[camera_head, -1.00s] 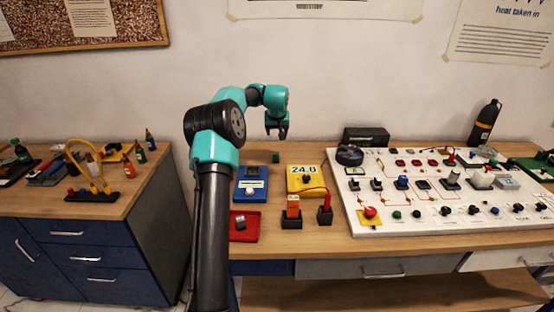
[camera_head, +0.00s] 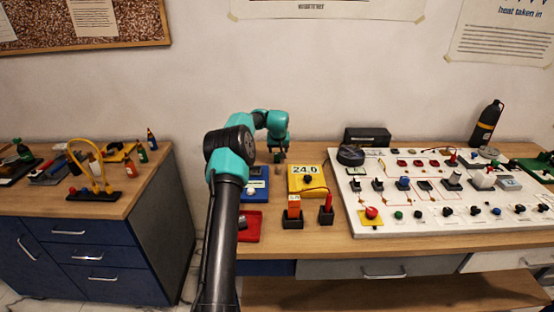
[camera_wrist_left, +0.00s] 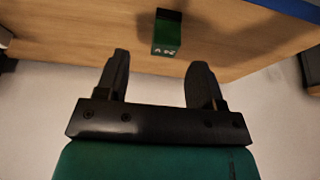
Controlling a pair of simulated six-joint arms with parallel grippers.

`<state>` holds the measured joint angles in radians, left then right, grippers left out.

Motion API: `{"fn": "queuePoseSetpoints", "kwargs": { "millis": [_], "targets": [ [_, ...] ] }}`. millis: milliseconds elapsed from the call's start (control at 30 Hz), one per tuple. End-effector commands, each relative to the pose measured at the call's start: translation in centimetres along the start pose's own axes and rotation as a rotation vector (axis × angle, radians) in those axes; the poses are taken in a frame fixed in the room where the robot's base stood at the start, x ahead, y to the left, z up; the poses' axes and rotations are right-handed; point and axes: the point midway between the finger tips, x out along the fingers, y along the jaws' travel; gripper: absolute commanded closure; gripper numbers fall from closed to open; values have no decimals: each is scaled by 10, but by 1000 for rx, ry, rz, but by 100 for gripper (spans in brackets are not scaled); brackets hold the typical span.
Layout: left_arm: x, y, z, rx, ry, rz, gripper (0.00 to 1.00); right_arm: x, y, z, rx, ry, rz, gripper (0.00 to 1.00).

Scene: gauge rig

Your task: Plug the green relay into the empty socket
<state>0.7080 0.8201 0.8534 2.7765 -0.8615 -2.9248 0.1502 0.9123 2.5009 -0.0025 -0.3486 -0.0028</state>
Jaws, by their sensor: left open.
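The green relay (camera_wrist_left: 167,36) is a small green block with a dark top and white lettering. It stands on the wooden bench (camera_wrist_left: 95,30) in the left wrist view, ahead of the jaws. My left gripper (camera_wrist_left: 160,62) is open, with empty space between its two black fingers; the relay is just beyond the fingertips and apart from them. In the head view my left gripper (camera_head: 279,157) points down at the back of the bench and covers most or all of the relay. The white panel (camera_head: 372,212) carries several rows of parts; I cannot make out which socket is empty.
A black box (camera_head: 366,136) stands behind.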

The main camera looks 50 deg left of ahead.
Motion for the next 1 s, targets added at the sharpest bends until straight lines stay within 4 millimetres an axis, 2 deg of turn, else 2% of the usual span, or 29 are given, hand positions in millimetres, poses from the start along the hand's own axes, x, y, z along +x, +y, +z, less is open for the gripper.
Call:
{"fn": "queuePoseSetpoints", "kwargs": {
  "millis": [267, 367, 700, 1000],
  "targets": [
    [1, 0, 0, 0, 0, 0, 38, 0, 0, 0, 0, 0, 0, 57],
    [7, -2, 0, 0, -1, 0, 38, 0, 0, 0, 0, 0, 0, 57],
    [48, -6, 1, -2, 0, -1, 38, 0, 0, 0, 0, 0, 0, 57],
    [51, -6, 0, -1, 1, -1, 38, 0, 0, 0, 0, 0, 0, 57]
  ]
}}
